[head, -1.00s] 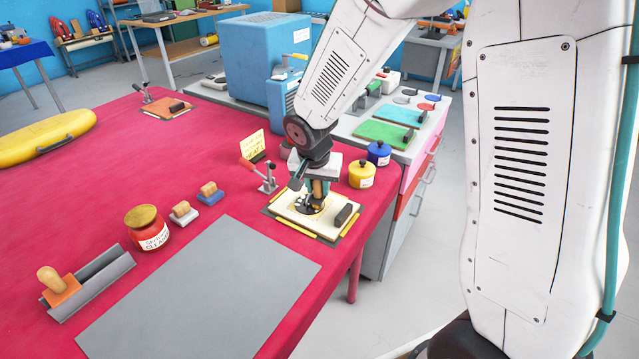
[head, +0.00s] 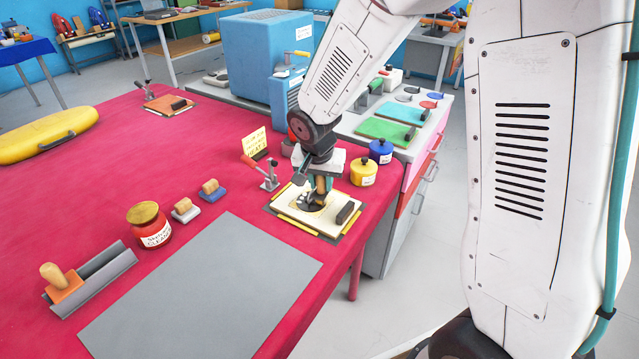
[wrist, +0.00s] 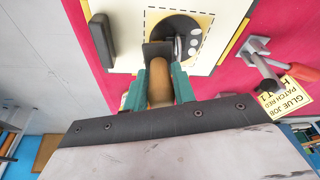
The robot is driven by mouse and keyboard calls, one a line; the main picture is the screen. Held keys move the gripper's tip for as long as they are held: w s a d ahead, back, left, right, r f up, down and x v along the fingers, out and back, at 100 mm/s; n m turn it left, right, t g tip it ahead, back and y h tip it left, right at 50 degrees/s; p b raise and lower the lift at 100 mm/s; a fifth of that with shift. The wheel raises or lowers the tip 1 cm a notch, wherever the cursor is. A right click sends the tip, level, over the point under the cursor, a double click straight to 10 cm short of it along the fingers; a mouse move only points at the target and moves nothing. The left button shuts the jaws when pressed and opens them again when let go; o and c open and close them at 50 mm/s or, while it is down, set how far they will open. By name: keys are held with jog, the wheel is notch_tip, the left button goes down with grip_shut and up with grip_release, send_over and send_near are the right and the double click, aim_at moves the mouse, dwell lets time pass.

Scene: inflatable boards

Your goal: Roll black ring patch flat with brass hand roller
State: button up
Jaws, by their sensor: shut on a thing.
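My gripper (wrist: 159,88) is shut on the wooden handle of the hand roller (wrist: 159,80), a green finger on each side. The roller's dark head lies over the near edge of the black ring patch (wrist: 170,22); I cannot tell if it presses on it. A metal part shows beside the head. The patch lies on a cream board (wrist: 128,40) inside a dashed outline, with white dots at its right. In the head view, the gripper (head: 320,178) is above the cream board (head: 293,217), and the arm and tool hide part of the patch.
A black block (head: 346,212) sits on the board's right side. A toggle clamp (head: 268,177) and yellow sign (head: 254,143) stand behind left. Yellow (head: 363,172) and blue (head: 381,151) pots stand to the right. A grey mat (head: 205,290) lies clear in front.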

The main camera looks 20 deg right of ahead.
jog(key=shift+w+d, duration=0.95)
jog(key=shift+d, duration=0.05)
jog(key=shift+s+a, duration=1.75)
jog(key=shift+a, duration=0.05)
jog(key=shift+w+d, duration=1.75)
jog(key=shift+d, duration=0.05)
notch_tip(320, 180, up, 7)
